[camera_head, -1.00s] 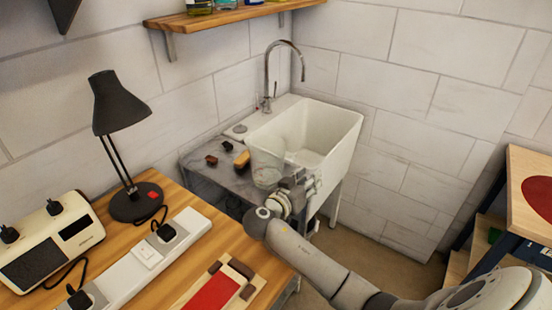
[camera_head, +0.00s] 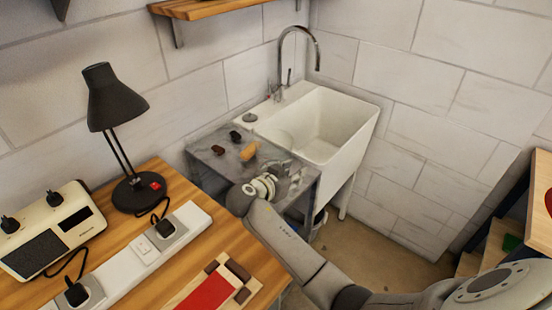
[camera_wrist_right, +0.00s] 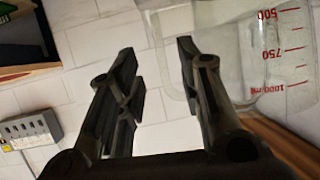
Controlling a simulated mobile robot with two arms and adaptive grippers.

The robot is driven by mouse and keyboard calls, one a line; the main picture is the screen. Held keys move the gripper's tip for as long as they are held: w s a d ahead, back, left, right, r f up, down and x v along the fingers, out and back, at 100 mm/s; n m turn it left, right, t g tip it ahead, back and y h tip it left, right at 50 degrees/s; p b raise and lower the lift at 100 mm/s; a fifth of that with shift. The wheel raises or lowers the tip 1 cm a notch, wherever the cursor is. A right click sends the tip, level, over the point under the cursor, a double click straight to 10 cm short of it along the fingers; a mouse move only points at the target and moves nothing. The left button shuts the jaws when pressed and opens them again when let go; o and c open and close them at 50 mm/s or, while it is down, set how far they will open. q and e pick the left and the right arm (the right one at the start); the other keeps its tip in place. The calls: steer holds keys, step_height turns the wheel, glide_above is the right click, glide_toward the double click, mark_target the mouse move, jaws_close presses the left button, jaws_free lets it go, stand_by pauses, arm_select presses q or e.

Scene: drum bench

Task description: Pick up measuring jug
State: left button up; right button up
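The measuring jug is clear plastic and faint in the head view (camera_head: 281,141); it stands on the grey counter (camera_head: 215,165) beside the sink. My left gripper is not in view.
A wooden brush (camera_head: 249,151) and two small dark items (camera_head: 218,150) lie left of the jug. The white sink (camera_head: 352,150) with a tall tap (camera_head: 283,60) is behind and right. A wooden bench with a black lamp (camera_head: 115,100) is at left.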

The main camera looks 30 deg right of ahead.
steer(key=p+x, duration=0.1)
steer(key=x, duration=0.3)
steer(key=shift+w+d+f, duration=0.1)
jaws_close()
